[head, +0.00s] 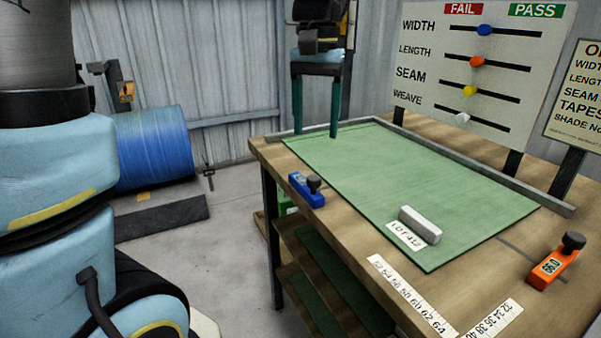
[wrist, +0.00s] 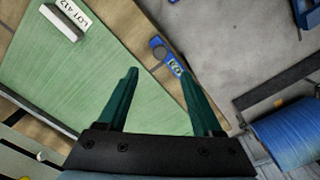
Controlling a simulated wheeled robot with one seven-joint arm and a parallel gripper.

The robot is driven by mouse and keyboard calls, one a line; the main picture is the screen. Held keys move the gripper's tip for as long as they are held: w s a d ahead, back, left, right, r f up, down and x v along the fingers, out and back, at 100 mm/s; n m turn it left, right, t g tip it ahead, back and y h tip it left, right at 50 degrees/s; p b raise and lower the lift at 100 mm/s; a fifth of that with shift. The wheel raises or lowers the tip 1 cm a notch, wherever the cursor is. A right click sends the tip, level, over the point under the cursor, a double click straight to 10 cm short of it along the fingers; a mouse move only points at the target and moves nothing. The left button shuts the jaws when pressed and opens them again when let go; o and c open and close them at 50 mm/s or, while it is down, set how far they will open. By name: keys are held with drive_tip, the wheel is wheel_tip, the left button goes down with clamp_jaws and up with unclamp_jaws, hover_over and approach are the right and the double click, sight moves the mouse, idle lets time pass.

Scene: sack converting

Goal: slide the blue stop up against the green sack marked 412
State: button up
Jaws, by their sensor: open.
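The green sack (head: 400,180) lies flat on the wooden table, with a white label reading LOT 412 (head: 407,236) near its front corner; it also shows in the wrist view (wrist: 75,80). The blue stop (head: 303,190), with a black knob, sits by the table's left edge. A strip of bare wood shows between it and the sack's left edge. In the wrist view the blue stop (wrist: 168,58) appears beyond my fingertips. My gripper (head: 316,133) is open and empty, its green fingers pointing down near the sack's far left corner; it fills the lower wrist view (wrist: 158,75).
A pale bar (head: 421,224) lies on the sack beside the label. An orange stop (head: 556,262) sits at the right, and white rulers (head: 410,297) lie along the front. A grey rail (head: 475,168) borders the back. A FAIL/PASS board (head: 480,90) stands behind.

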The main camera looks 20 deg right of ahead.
sight(314, 177)
wheel_tip(314, 177, down, 10)
drive_tip(key=shift+f, duration=0.25)
drive_tip(key=shift+c, duration=0.4)
clamp_jaws()
idle(0.3)
idle(0.9)
